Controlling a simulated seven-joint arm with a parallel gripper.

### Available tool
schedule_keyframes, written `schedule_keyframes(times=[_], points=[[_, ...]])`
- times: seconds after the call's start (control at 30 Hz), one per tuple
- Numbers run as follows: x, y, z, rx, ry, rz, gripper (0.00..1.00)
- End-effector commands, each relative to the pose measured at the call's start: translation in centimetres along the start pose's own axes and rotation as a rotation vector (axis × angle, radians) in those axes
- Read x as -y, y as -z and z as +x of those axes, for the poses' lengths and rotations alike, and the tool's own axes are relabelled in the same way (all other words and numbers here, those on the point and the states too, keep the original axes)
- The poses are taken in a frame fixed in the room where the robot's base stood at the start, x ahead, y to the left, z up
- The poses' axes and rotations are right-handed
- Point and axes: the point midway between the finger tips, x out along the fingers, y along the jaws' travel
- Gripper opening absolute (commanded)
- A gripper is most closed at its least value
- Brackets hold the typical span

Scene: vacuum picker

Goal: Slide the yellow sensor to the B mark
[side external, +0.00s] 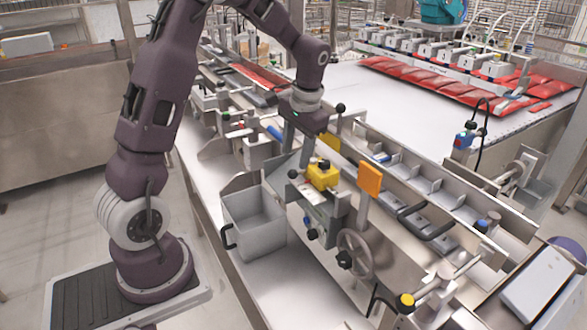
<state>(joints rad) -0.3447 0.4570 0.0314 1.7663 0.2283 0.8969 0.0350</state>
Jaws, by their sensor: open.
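A yellow block-shaped sensor (322,178) with a black knob on top sits on a metal bracket near the middle of the side external view. My gripper (298,156) points down just above and to the left of the sensor, with its fingers apart and nothing seen between them. I cannot tell whether a finger touches the sensor or the bracket. A second yellow piece (328,147) shows behind, partly hidden by my gripper. I cannot make out a B mark on the rail.
An orange plate (369,179) stands right of the sensor. A handwheel (354,254) and black knobs lie below. A grey open bin (254,222) stands to the left. A metal channel with dividers (425,185) runs behind. Red packs (440,82) lie on the white conveyor farther back.

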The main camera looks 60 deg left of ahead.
Motion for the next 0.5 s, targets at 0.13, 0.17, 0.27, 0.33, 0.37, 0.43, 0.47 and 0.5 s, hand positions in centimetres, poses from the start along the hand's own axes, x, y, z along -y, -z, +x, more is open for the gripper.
schedule_keyframes(times=[0.13, 0.17, 0.27, 0.33, 0.37, 0.43, 0.47, 0.5], points=[[-0.1, -0.2, 3.0, 0.005, -0.002, -0.001, 0.46], [-0.1, -0.2, 3.5, 0.005, -0.002, -0.001, 0.46], [-0.1, -0.1, 4.8, 0.003, -0.001, 0.001, 0.46], [-0.1, -0.1, 5.3, 0.002, -0.001, 0.001, 0.46], [-0.1, -0.1, 5.5, 0.001, -0.001, 0.001, 0.46], [-0.1, -0.1, 5.5, 0.000, -0.001, 0.001, 0.46], [-0.1, -0.1, 5.5, 0.000, -0.001, 0.001, 0.46], [-0.1, -0.1, 5.5, 0.000, -0.001, 0.001, 0.46]])
